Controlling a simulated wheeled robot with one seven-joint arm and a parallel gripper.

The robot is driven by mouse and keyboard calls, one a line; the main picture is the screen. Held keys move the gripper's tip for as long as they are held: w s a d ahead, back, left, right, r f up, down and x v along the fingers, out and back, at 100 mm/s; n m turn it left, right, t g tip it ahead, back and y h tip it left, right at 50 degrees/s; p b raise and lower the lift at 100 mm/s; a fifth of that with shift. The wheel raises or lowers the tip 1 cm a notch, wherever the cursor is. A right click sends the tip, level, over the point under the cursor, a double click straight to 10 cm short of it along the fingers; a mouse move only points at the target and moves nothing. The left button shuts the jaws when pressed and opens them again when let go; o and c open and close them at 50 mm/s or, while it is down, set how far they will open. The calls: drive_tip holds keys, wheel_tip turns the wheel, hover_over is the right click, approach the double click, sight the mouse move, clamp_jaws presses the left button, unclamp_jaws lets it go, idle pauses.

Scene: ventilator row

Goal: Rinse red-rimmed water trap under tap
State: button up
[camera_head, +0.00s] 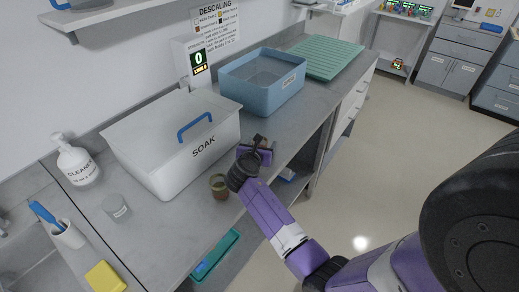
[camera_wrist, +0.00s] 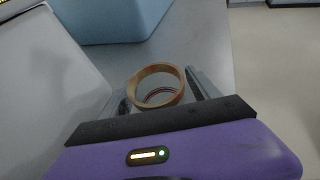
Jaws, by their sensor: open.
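My gripper (camera_head: 262,150) is open, low over the front of the grey counter beside the SOAK box. In the wrist view, a round open cup with a reddish-brown rim (camera_wrist: 158,74) lies between the fingers of my gripper (camera_wrist: 160,98). I cannot tell whether they touch it. In the head view this cup is mostly hidden by my gripper. A small jar with brownish contents (camera_head: 219,187) stands upright on the counter, just left of my gripper; its rim colour is unclear. At the lower left is a sink (camera_head: 30,262), with a grey tap part (camera_head: 4,226) at the picture edge.
The lidded white SOAK box (camera_head: 175,150) stands behind the jar. A blue basin (camera_head: 262,95) and green ribbed mat (camera_head: 328,57) are farther along.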

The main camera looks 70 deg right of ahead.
clamp_jaws()
wheel_tip(320, 180, up, 20)
drive_tip(key=shift+p, duration=0.3)
idle(0.6)
drive_tip(key=shift+s, duration=0.15)
